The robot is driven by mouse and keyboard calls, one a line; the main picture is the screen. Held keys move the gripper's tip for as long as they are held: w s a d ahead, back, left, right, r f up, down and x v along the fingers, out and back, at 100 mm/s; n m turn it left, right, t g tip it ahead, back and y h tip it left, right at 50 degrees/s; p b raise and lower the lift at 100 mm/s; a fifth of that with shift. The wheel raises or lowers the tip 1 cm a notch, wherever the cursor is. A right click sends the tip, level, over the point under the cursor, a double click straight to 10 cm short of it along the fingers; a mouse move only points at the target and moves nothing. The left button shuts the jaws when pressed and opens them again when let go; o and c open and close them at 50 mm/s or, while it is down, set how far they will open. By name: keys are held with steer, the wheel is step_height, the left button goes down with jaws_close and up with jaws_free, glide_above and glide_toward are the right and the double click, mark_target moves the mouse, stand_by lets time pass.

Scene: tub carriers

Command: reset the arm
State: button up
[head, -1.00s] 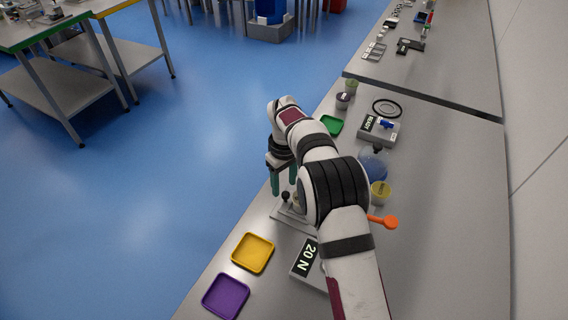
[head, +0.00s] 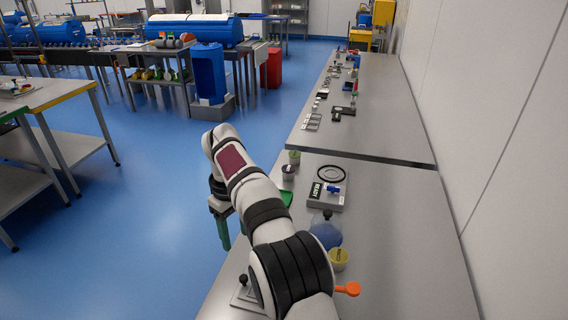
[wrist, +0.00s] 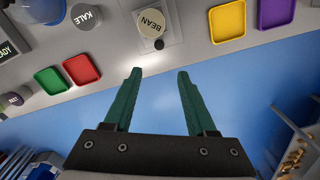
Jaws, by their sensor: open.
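My gripper (head: 228,232) hangs beside the counter's left edge in the head view, with the blue floor behind it. In the wrist view its two green fingers (wrist: 157,78) stand wide apart with nothing between them. A tub labelled BEAN (wrist: 150,22) stands on a grey plate just beyond the fingertips, apart from them. In the head view my arm hides that tub, and only part of the plate (head: 243,296) shows. A tub labelled KALE (wrist: 86,17) stands farther left in the wrist view.
The wrist view shows red (wrist: 81,69), green (wrist: 50,80), yellow (wrist: 227,20) and purple (wrist: 276,12) trays along the counter edge. In the head view, a READY device (head: 328,188), a blue round container (head: 326,233) and a yellow-lidded tub (head: 339,259) stand right of my arm.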

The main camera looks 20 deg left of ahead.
steer(key=s+d+r+m, duration=0.3)
steer(key=d+r+m, duration=0.1)
steer(key=d, duration=0.5)
steer(key=s+d+r+m, duration=0.3)
steer(key=d+r+m, duration=0.15)
steer(key=d, duration=0.35)
steer(key=s+d+f+m, duration=0.2)
steer(key=s+d+m, duration=0.1)
steer(key=s, duration=0.4)
steer(key=s+d+f+m+y, duration=0.1)
steer(key=s+d+m, duration=0.3)
steer(key=s, duration=0.4)
steer(key=s+d+f+m, duration=0.2)
steer(key=s+d, duration=0.3)
steer(key=s, duration=0.3)
steer(key=shift+d+f+m+y, duration=0.35)
steer(key=shift+d+m+y, duration=0.05)
steer(key=shift+m, duration=0.35)
